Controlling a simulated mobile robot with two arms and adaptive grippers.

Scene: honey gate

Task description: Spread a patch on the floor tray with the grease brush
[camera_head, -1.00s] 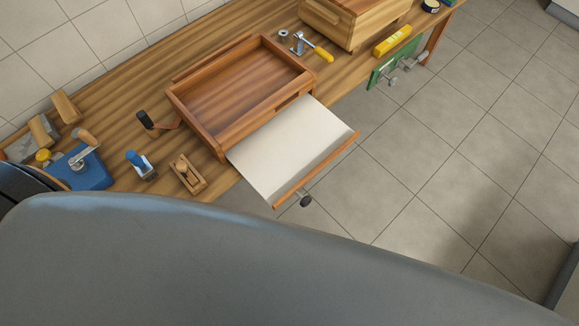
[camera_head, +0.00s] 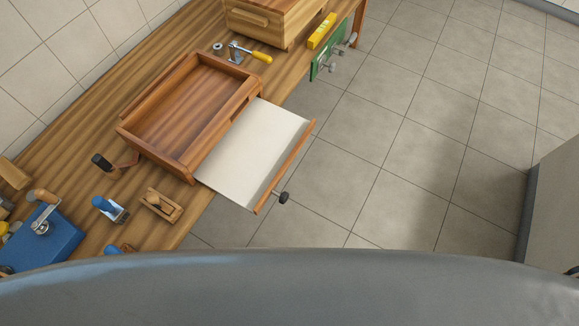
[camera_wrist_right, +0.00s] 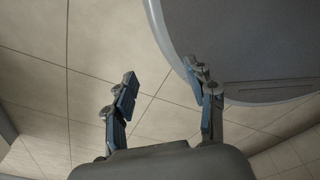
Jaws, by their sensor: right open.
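The floor tray, as far as I can tell, is the white flat sheet (camera_head: 250,150) with a wooden front strip that sticks out past the bench edge from the open wooden box (camera_head: 190,115). A dark knob (camera_head: 283,198) hangs at its front strip. The white surface looks plain, with no patch on it. I cannot make out a grease brush in either view. My right gripper (camera_wrist_right: 165,88) is open and empty in the right wrist view, over bare floor and beside my own grey body. My left gripper is not in view.

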